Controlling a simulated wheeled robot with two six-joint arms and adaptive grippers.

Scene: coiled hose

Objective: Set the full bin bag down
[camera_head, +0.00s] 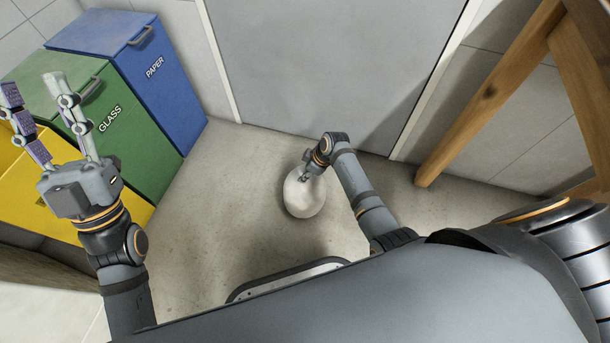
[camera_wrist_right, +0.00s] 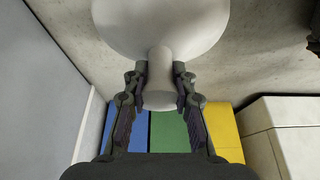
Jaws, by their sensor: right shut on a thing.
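The full bin bag (camera_head: 303,198) is a white, rounded bag low in front of the grey door in the head view. In the right wrist view the bag (camera_wrist_right: 160,22) shows its round body and a narrow neck. My right gripper (camera_head: 308,174) is shut on the neck, with one finger on each side (camera_wrist_right: 160,78). I cannot tell whether the bag's underside touches the floor (camera_head: 235,200). My left gripper (camera_head: 33,90) is raised at the left, fingers apart and empty, in front of the bins in the picture.
A blue PAPER bin (camera_head: 158,90), a green GLASS bin (camera_head: 135,140) and a yellow bin (camera_head: 30,195) stand in a row at the left. A grey door (camera_head: 330,60) is behind the bag. A wooden frame (camera_head: 490,95) leans at the right. The floor around the bag looks clear.

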